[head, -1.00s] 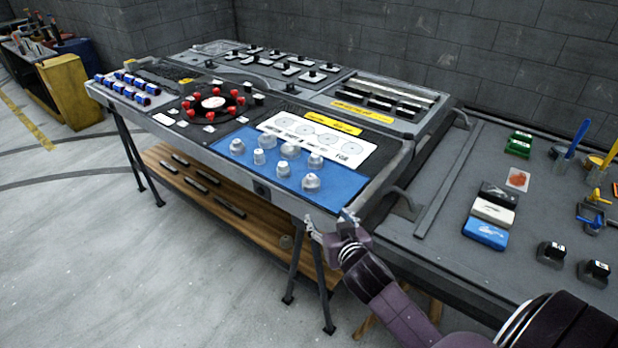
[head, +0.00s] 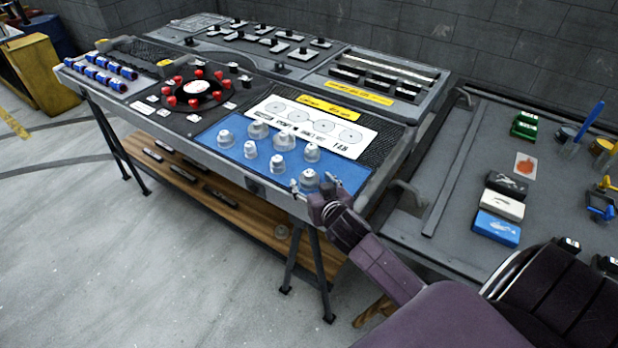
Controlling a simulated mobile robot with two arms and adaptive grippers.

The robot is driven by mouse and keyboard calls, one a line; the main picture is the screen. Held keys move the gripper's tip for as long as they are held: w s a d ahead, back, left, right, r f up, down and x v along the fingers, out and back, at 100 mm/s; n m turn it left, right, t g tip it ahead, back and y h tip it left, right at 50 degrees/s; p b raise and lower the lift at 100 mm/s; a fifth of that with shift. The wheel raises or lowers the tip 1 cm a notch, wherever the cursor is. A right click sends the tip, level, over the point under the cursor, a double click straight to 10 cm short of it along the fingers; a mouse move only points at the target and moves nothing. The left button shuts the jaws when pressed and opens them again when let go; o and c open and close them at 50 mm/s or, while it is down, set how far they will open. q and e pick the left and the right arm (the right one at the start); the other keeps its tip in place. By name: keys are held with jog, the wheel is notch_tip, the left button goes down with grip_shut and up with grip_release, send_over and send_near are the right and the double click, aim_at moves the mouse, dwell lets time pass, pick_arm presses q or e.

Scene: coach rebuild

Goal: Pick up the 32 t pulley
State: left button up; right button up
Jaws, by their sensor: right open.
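Several silver-grey pulleys stand on the blue mat (head: 215,133) at the front of the workbench. They differ in size, and I cannot read which one is the 32 t pulley. The front right pulley (head: 308,178) is closest to my right gripper (head: 313,184). The gripper is open, and its two fingertips show on either side of that pulley's lower part. I cannot tell whether they touch it. Other pulleys (head: 284,140) stand behind and to the left, clear of the gripper. My left gripper is not in view.
A white card with printed circles (head: 312,127) lies behind the pulleys. A round black holder with red pieces (head: 197,89) is to the left. A second table on the right holds black, white and blue boxes (head: 497,228). The bench's front edge runs below the gripper.

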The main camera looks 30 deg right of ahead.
aim_at(311, 179)
jog(key=x, duration=0.3)
jog(key=shift+w+d, duration=0.2)
jog(key=shift+w, duration=0.15)
jog(key=shift+f, duration=0.1)
jog(key=c, duration=0.8)
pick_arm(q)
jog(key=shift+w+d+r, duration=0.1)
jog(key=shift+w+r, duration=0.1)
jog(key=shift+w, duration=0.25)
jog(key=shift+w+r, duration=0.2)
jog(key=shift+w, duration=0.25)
pick_arm(e)
jog(key=c, duration=0.5)
